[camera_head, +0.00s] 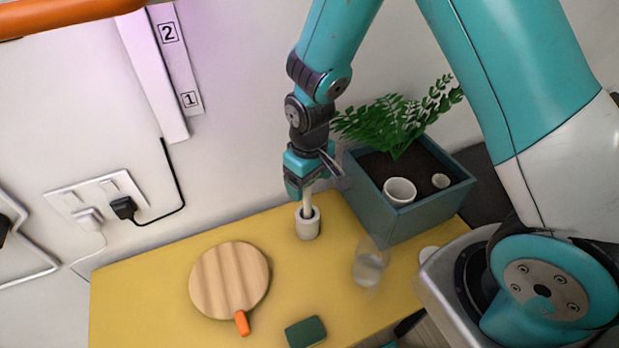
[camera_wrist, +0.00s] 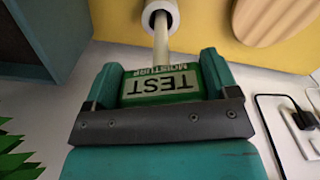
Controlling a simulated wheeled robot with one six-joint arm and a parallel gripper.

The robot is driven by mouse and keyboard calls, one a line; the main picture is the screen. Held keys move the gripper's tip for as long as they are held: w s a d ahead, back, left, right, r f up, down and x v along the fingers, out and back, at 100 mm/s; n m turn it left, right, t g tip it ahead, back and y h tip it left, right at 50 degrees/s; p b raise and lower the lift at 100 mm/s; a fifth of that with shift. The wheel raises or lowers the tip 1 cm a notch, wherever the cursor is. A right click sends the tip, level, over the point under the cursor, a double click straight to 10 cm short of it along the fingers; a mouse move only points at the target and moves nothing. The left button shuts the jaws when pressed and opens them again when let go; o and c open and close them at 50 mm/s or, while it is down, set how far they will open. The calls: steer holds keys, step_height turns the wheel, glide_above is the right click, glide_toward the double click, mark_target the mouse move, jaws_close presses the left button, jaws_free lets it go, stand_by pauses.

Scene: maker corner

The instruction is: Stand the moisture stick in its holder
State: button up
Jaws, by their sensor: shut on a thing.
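My gripper (camera_head: 306,180) points down and is shut on the moisture stick. In the wrist view the stick's green head (camera_wrist: 160,86), with a pale label reading "TEST" and "MOISTURE", sits between the two teal fingers. Its thin pale shaft (camera_head: 307,201) runs down from the fingers, close to upright. The holder (camera_head: 308,229) is a small whitish cup on the yellow table, directly below my gripper. The shaft's lower end appears to be inside the holder's dark opening, also seen in the wrist view (camera_wrist: 150,13). How deep it goes is hidden.
A blue-grey planter box (camera_head: 420,216) with a leafy plant and small pots stands close right of the holder. A clear glass (camera_head: 369,265) is in front of it. A round wooden board (camera_head: 229,280) and a dark green block (camera_head: 306,332) lie on the yellow table (camera_head: 130,300). The wall is close behind.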

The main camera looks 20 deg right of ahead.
steer(key=shift+f+b, duration=0.65)
steer(key=shift+f, duration=0.25)
steer(key=o, duration=0.9)
steer(key=shift+r, duration=0.1)
steer(key=shift+r+p, duration=3.7)
steer(key=shift+r, duration=0.7)
